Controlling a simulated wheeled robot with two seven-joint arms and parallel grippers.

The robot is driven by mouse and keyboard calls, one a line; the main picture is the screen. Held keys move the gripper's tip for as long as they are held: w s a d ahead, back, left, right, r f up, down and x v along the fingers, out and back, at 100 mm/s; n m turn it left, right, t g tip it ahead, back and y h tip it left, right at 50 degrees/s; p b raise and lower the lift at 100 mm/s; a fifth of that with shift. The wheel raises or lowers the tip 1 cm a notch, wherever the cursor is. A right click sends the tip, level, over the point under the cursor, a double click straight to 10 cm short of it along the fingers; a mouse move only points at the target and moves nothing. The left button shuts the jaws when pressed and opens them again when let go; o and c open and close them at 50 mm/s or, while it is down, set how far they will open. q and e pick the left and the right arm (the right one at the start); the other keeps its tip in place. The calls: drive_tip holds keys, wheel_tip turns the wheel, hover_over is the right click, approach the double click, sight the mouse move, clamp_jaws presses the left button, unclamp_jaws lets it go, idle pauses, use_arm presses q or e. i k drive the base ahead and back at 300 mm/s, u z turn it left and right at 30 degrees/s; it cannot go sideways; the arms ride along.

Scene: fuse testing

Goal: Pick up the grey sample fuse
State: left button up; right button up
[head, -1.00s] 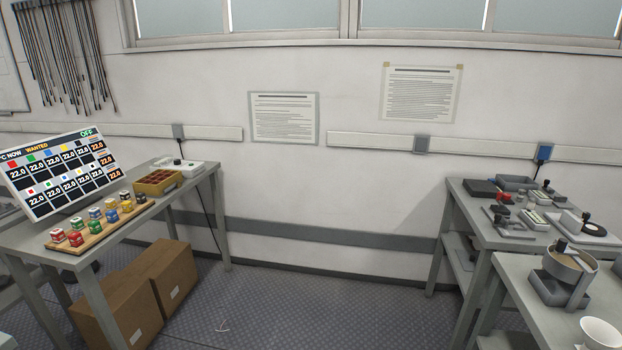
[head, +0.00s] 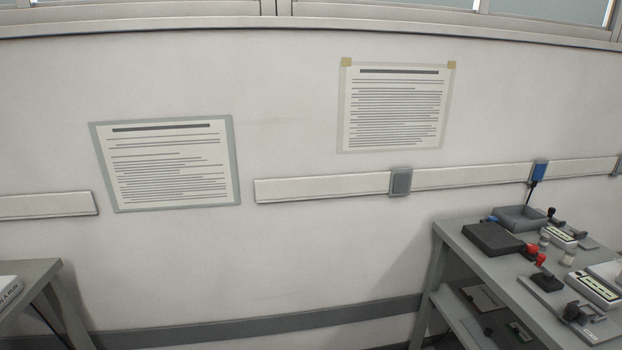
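I cannot make out a grey sample fuse in the head view. On the right bench (head: 470,244) stand a dark flat block (head: 493,239), a grey open tray (head: 519,218) and small devices with red and black parts. Two small pale cylinders stand among them, one of them a pale cylinder (head: 568,258) near the middle of the bench; they are too small to identify. Neither of my grippers is in view.
The corner of another table (head: 35,272) shows at the lower left. A wall with two posted sheets, a left sheet (head: 168,163) and a right sheet (head: 392,105), is ahead. The right bench has a lower shelf (head: 455,312) with items. Between the tables is a gap.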

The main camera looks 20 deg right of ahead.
sight(543, 242)
drive_tip(key=z, duration=0.5)
drive_tip(key=i, duration=1.3)
drive_tip(key=z, duration=1.9)
drive_tip(key=i, duration=0.9)
drive_tip(key=z, duration=0.9)
